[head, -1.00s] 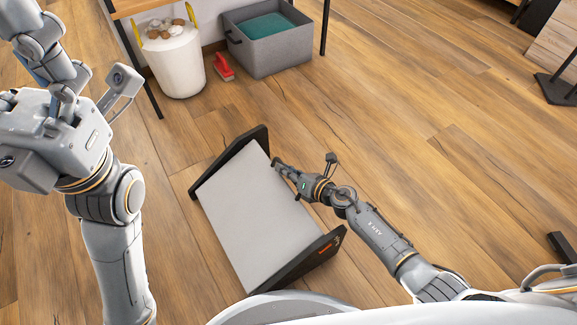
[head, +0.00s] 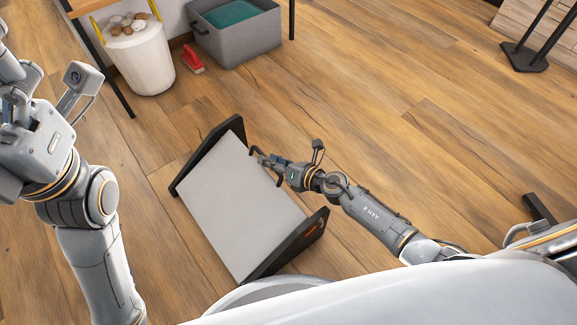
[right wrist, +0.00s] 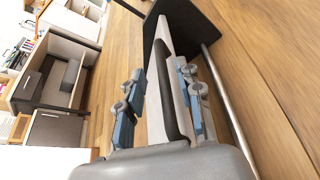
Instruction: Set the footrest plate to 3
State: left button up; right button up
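The footrest is a pale grey plate (head: 232,205) between two black side panels, the far one (head: 208,152) and the near one (head: 290,246), on the floor. The near panel has a small orange mark. My right gripper (head: 262,160) is at the plate's right edge, near the far panel. In the right wrist view its fingers (right wrist: 160,103) are open, one on each side of the plate's edge (right wrist: 155,110) and a dark bar (right wrist: 166,90) along it. Contact is unclear. My left gripper (head: 14,98) is at the left border, partly cut off; its fingertips are unclear.
A white bucket (head: 143,62), a red brush (head: 193,60) and a grey bin (head: 235,40) with teal contents stand beyond the footrest, by a desk. A black-footed stand (head: 524,57) is at the upper right. The wood floor between is clear.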

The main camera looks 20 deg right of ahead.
jog(key=v, duration=0.8)
jog(key=shift+s+d+r, duration=0.15)
jog(key=shift+s+d, duration=0.05)
jog(key=shift+s, duration=0.1)
